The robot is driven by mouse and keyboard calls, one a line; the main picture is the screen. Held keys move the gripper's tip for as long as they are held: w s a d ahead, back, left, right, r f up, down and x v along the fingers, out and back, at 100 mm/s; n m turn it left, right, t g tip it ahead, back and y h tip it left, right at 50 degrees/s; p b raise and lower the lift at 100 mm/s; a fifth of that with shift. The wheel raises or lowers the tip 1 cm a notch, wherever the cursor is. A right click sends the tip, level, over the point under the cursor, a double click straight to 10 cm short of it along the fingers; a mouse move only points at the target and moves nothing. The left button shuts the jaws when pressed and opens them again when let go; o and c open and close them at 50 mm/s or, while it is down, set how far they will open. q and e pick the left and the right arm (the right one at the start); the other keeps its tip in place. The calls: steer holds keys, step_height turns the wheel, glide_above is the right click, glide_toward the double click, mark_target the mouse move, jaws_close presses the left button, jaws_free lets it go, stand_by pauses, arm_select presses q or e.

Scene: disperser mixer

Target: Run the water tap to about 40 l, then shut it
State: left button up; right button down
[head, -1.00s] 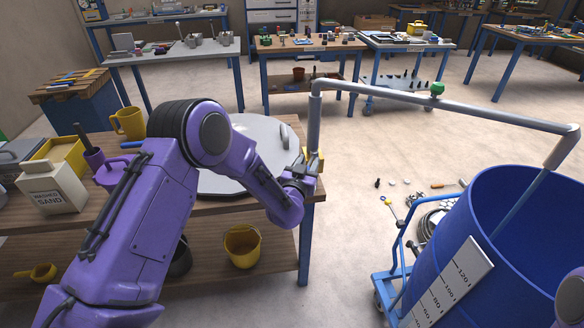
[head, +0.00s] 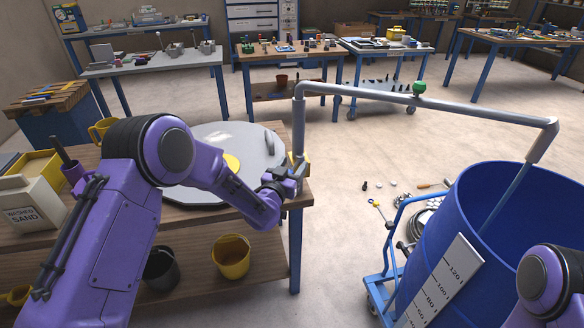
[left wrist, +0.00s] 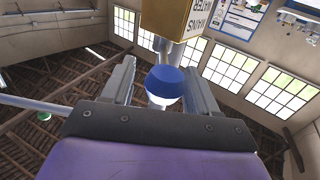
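A grey pipe rises at the bench corner and runs right (head: 470,106) to a down-bent spout over the blue drum (head: 425,262). A pale line (head: 508,200) drops from the spout into the drum; I cannot tell whether it is pipe or water. A white scale (head: 444,283) marked to 120 l is on the drum; no water level shows. My left gripper (head: 294,170) is at the upright pipe. In the left wrist view the blue tap knob (left wrist: 164,84) sits between its separated fingers, with a slight gap on the left. My right gripper is out of view.
A yellow lettered box (left wrist: 180,16) is above the knob. The bench holds a large grey lid (head: 215,140) and a sand box (head: 28,208); buckets (head: 231,258) stand on its lower shelf. A blue trolley (head: 392,250) is by the drum. My right arm crosses the lower right.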

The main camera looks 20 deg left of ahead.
arm_select(q)
steer(key=shift+s, duration=0.15)
steer(key=s+b, duration=0.3)
steer(key=s, duration=0.7)
steer(key=shift+a, duration=0.45)
steer(key=shift+s, duration=0.1)
stand_by(0.5)
steer(key=w+b, duration=0.1)
steer(key=w, duration=0.2)
steer(key=w+b, duration=0.2)
steer(key=w, duration=0.2)
steer(key=w+b, duration=0.1)
steer(key=w, duration=0.2)
steer(key=shift+w+d, duration=0.2)
steer(key=shift+d, duration=0.15)
